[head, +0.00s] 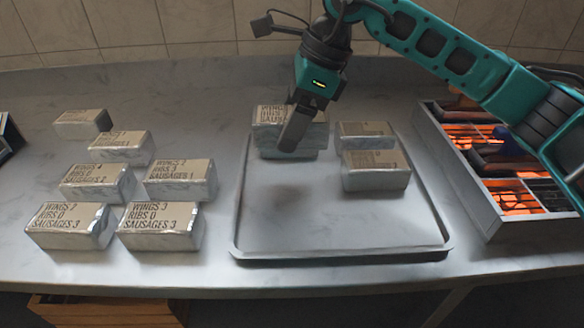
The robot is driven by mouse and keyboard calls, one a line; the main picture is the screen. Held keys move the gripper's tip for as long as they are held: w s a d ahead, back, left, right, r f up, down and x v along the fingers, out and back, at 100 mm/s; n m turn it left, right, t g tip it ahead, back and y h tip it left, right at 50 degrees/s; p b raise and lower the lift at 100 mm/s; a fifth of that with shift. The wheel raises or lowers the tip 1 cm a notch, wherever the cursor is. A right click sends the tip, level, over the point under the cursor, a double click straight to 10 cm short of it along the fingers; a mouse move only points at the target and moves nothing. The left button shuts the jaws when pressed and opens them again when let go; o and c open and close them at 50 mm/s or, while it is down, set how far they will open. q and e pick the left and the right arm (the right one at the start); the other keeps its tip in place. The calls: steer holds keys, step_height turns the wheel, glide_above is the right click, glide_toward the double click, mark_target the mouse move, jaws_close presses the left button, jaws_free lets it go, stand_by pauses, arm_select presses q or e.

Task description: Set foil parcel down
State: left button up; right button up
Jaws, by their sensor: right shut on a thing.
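My right gripper (299,128) comes down over the back left of the grey metal tray (340,235). It is shut on a foil parcel (266,140) with a brown printed label reading "WINGS". My fingers cover part of that parcel and its label. Whether the parcel touches the tray or hangs just above it, I cannot tell. Two other foil parcels are on the tray to the right: a front one (376,178) and a back one (365,134). My left gripper is not in view.
Several labelled foil parcels (160,228) stand on the marble counter (205,280) left of the tray. A grill box (490,232) with glowing orange sections and food stands to the right, under my right arm. The tray's front half is clear. A tiled wall (120,25) closes the back.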

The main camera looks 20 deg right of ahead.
mark_target(319, 113)
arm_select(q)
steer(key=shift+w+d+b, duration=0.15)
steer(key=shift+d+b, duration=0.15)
arm_select(e)
step_height(319, 113, down, 9)
steer(key=shift+f, duration=0.1)
steer(key=shift+f, duration=0.1)
steer(key=o, duration=1.3)
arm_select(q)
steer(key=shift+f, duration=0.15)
arm_select(e)
steer(key=shift+r, duration=0.3)
steer(key=p+v, duration=0.1)
steer(key=v, duration=1)
steer(key=shift+s+d+r, duration=0.1)
steer(key=shift+d+r, duration=0.15)
steer(key=shift+r, duration=0.05)
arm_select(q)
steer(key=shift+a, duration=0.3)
